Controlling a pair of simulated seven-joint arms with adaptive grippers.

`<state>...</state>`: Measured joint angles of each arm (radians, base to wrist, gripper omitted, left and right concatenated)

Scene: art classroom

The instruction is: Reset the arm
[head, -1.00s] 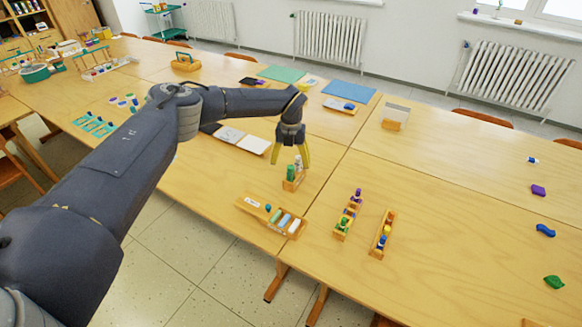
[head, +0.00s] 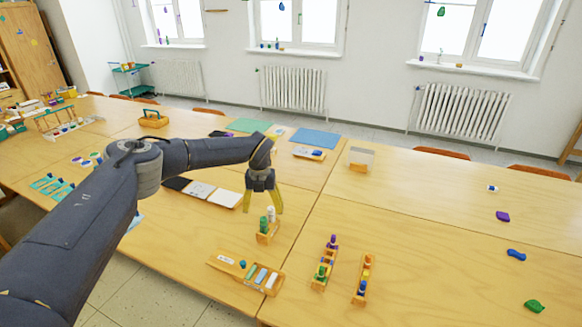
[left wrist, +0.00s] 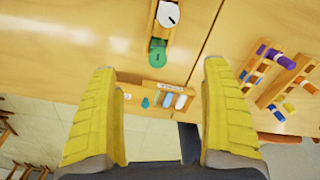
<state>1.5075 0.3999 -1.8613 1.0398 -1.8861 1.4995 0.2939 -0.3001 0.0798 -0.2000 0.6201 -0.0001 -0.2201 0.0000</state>
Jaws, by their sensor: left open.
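My left arm (head: 80,222) reaches in from the left over the table. My left gripper (head: 264,210) points down with its yellow fingers apart and nothing between them. It is close to a small wooden holder (head: 266,238) with a green-capped and a white-capped bottle; whether it touches them cannot be told. In the left wrist view, the gripper (left wrist: 160,68) is wide open. The green cap (left wrist: 157,52) and white cap (left wrist: 168,14) lie beyond the fingertips. My right gripper is not in view.
A wooden tray (head: 222,262) with coloured pieces is in front. Two wooden racks with coloured pegs (head: 325,262) (head: 363,280) stand to its right. A blue mat (head: 315,138) and a clear box (head: 360,158) lie farther back. Small coloured pieces lie far right; the table between is clear.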

